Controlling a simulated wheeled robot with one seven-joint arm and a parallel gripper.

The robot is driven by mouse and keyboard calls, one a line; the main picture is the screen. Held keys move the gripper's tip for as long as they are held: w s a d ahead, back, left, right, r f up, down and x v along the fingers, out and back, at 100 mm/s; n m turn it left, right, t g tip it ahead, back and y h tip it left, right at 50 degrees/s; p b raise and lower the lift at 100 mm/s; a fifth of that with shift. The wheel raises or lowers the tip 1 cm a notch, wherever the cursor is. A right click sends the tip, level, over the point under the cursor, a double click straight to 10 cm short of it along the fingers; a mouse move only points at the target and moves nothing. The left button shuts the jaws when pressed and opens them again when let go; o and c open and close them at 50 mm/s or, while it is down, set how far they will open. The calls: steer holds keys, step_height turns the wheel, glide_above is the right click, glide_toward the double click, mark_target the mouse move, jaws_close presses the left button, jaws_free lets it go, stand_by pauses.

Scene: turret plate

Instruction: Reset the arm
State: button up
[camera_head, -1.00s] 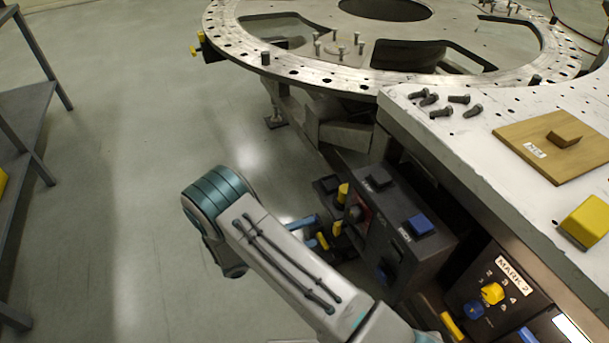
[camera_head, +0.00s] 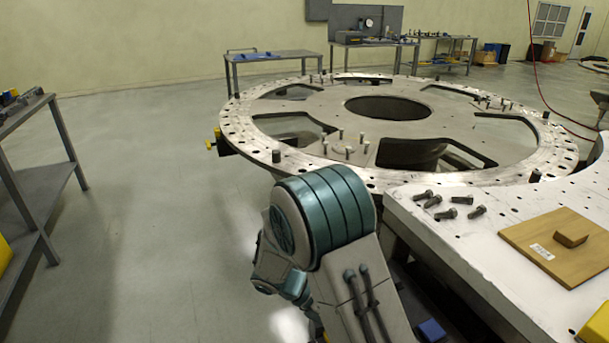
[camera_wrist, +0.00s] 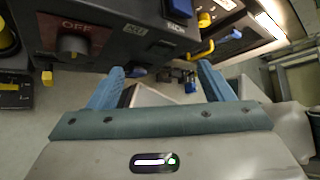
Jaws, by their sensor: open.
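My gripper (camera_wrist: 163,88) shows in the wrist view with its two blue fingers spread apart and nothing between them. It points past the underside of a dark control box (camera_wrist: 110,35) marked OFF, which has a round knob (camera_wrist: 73,46) and a blue button (camera_wrist: 180,8). In the head view my arm is folded, with its teal-banded joint raised in front of the turret plate (camera_head: 240,128). The gripper itself is hidden behind the arm there.
A white worktop (camera_head: 440,235) at right carries several loose bolts (camera_head: 447,203) and a wooden board (camera_head: 545,262). A grey shelf (camera_head: 30,225) stands at far left. Open floor (camera_head: 150,220) lies between shelf and turret. Benches (camera_head: 275,60) stand at the back.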

steer(key=s+d+r+m+t+y+p, duration=0.2)
steer(key=s+r+m+y, duration=0.3)
steer(key=r+m, duration=0.5)
steer(key=s+d+r+m+t+y+p, duration=0.2)
steer(key=s+r+m+y, duration=0.4)
steer(key=m, duration=1)
steer(key=shift+s+d+r+y, duration=0.35)
steer(key=shift+s+r, duration=0.8)
steer(key=shift+r, duration=0.75)
